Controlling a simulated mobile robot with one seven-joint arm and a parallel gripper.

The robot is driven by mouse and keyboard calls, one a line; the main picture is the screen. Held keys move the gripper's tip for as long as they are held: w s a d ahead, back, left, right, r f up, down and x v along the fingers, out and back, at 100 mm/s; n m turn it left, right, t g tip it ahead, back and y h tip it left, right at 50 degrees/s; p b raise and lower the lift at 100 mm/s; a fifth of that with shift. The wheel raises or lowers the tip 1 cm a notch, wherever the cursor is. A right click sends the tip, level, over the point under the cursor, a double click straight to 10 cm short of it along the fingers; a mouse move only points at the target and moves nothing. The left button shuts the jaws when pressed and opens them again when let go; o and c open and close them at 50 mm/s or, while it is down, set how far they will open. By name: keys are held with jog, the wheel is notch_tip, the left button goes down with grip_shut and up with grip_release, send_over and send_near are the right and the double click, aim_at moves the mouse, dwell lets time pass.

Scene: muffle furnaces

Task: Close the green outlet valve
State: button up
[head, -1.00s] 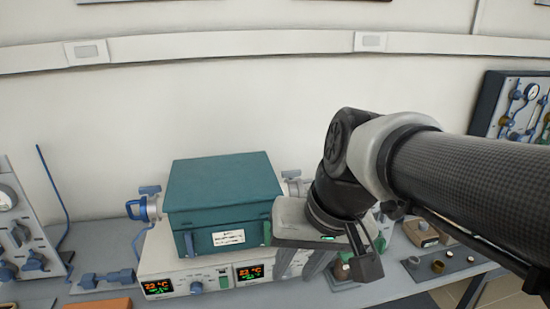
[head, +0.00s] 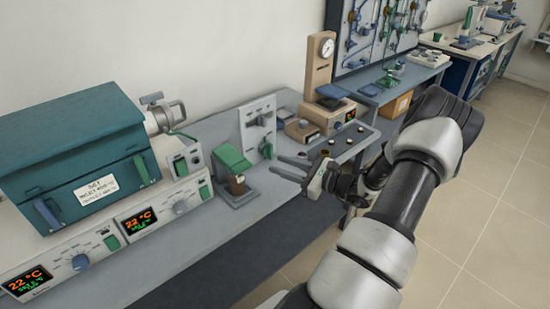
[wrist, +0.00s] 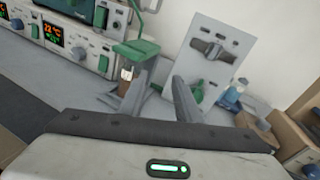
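A grey upright panel (head: 249,112) carries a blue-grey knob (head: 264,120) and, low down, a green handle (head: 267,151). In the wrist view the panel (wrist: 229,59) stands ahead, with its green handle (wrist: 197,92) beside the right finger. A green lever (head: 183,135) also shows by the pipe on the furnace's right side. I cannot tell for certain which green part is the outlet valve. My gripper (head: 276,165) is open and empty, right of and a little in front of the panel. Its fingers (wrist: 163,70) are apart in the wrist view, and contact with the handle cannot be seen.
A green-topped stand (head: 236,164) is left of my gripper. The teal furnace (head: 70,150) sits on a control unit at left. The bench front is clear.

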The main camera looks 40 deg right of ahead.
jog(key=s+d+f+m+t+h, duration=0.2)
jog(key=s+d+f+m+h, duration=0.3)
jog(key=d, duration=0.3)
jog(key=b, duration=0.2)
send_near(272, 149)
jog(key=w, duration=0.8)
jog(key=shift+a+f, duration=0.2)
grip_shut()
